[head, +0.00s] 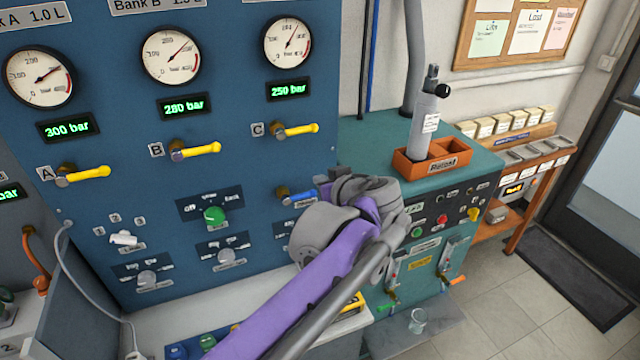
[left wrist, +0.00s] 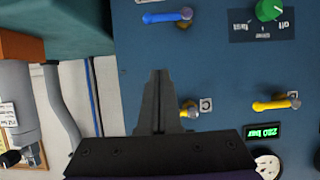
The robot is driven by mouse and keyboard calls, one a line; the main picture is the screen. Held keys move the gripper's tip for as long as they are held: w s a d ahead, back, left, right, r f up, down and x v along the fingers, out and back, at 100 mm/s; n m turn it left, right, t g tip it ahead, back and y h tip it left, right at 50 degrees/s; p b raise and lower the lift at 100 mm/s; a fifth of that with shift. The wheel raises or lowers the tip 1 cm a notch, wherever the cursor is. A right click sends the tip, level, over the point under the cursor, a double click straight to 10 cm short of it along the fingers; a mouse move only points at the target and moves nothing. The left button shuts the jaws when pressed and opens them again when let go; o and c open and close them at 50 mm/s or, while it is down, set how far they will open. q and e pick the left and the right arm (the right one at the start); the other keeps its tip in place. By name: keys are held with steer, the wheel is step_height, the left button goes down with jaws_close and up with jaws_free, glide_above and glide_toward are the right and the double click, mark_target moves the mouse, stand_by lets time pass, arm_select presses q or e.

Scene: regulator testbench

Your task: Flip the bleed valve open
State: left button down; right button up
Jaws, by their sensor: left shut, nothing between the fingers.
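The likely bleed valve is a blue lever handle (head: 302,195) on the blue panel, below yellow handle C. In the head view it is partly covered by my left wrist, and its label is hard to read. In the left wrist view, which looks turned over, the blue handle (left wrist: 165,17) lies roughly sideways near the top. My left gripper (left wrist: 160,74) is shut and empty. It points toward the panel, and its tips appear apart from the blue handle. My right gripper is not in view.
Yellow handles A (head: 85,174), B (head: 195,150) and C (head: 295,131) stick out of the panel under gauges and green displays. A green knob (head: 214,215) sits lower. A teal cabinet (head: 362,150) with an orange tray (head: 432,168) holding a grey cylinder (head: 424,125) stands right.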

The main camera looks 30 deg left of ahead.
arm_select(q)
steer(key=shift+s+a, duration=0.2)
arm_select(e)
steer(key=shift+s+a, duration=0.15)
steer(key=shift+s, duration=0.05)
arm_select(q)
glide_above(301, 196)
steer(key=d, duration=0.1)
steer(key=f, duration=0.4)
steer(key=shift+w+d+f, duration=0.1)
steer(key=shift+w+d, duration=0.1)
steer(key=shift+w, duration=0.1)
steer(key=shift+s+d+f, duration=0.15)
steer(key=shift+f, duration=0.85)
steer(key=shift+s+d+f, duration=0.1)
steer(key=shift+d+f, duration=0.05)
steer(key=shift+f, duration=0.85)
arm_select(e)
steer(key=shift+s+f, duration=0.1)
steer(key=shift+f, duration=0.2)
